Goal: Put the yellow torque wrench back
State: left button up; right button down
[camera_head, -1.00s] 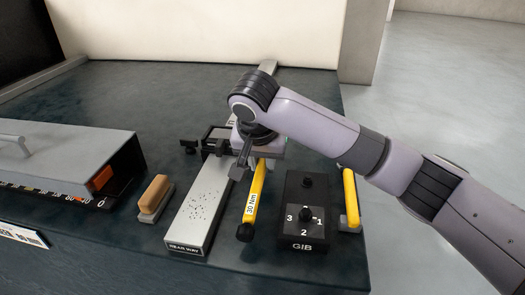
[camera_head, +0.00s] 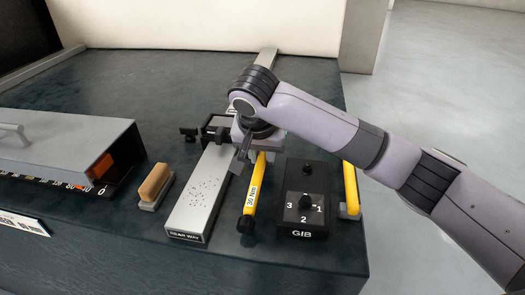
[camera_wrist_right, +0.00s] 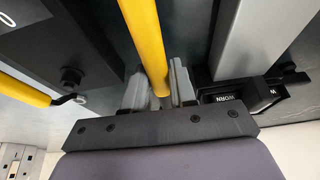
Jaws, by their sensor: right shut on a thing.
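The yellow torque wrench (camera_head: 253,190) has a "30 Nm" label and a black knob at its near end. In the head view it lies between the grey "REAR WAY" bar and the black "GIB" box. My right gripper (camera_wrist_right: 160,88) is shut on the wrench; in the right wrist view its yellow shaft (camera_wrist_right: 143,35) runs between the two fingers. In the head view the wrist covers the wrench's far end. I cannot tell whether the wrench touches the table. My left gripper is not in view.
The "GIB" box (camera_head: 303,222) stands right of the wrench, with another yellow-handled thing (camera_head: 350,185) beyond it. The "REAR WAY" bar (camera_head: 198,200) lies left, beside a brush (camera_head: 155,187). A grey case (camera_head: 70,140) stands farther left. The back left of the dark table (camera_head: 150,75) is clear.

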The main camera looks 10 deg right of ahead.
jog(key=shift+f, duration=0.7)
jog(key=shift+c, duration=1.8)
grip_release()
jog(key=shift+f, duration=0.1)
jog(key=shift+p+v, duration=2.2)
jog(key=shift+p, duration=0.65)
jog(key=shift+v, duration=0.85)
